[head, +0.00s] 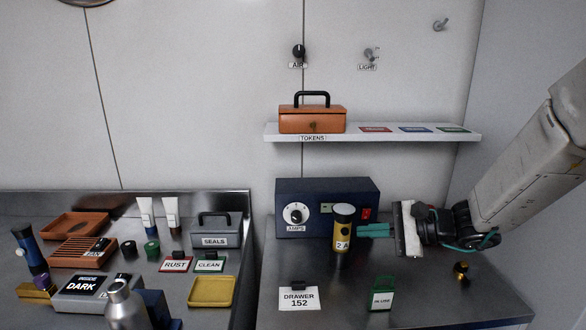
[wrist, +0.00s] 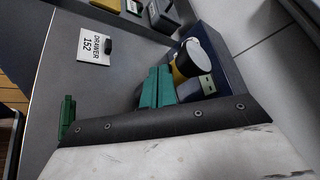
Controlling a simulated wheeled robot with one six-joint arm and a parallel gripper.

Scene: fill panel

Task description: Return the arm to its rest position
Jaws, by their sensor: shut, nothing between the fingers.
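My arm (head: 530,150) reaches in from the right in the head view. My gripper (head: 362,231) has green fingers that are shut and empty, pointing left just above the right counter. The fingertips are close to a black and yellow cylinder (head: 343,230) marked "2 A", which stands upright with a white top. In the wrist view the shut green fingers (wrist: 158,84) show in the middle, with the cylinder (wrist: 190,60) just beyond and right of them. I cannot tell whether they touch it.
Behind the cylinder is a blue AMPS box (head: 325,195) with a dial. A "DRAWER 152" card (head: 299,298) and a green "IN USE" stand (head: 382,294) are on the counter. A shelf (head: 375,137) above bears an orange toolbox (head: 312,120). The left counter is crowded. Counter space between card and stand is clear.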

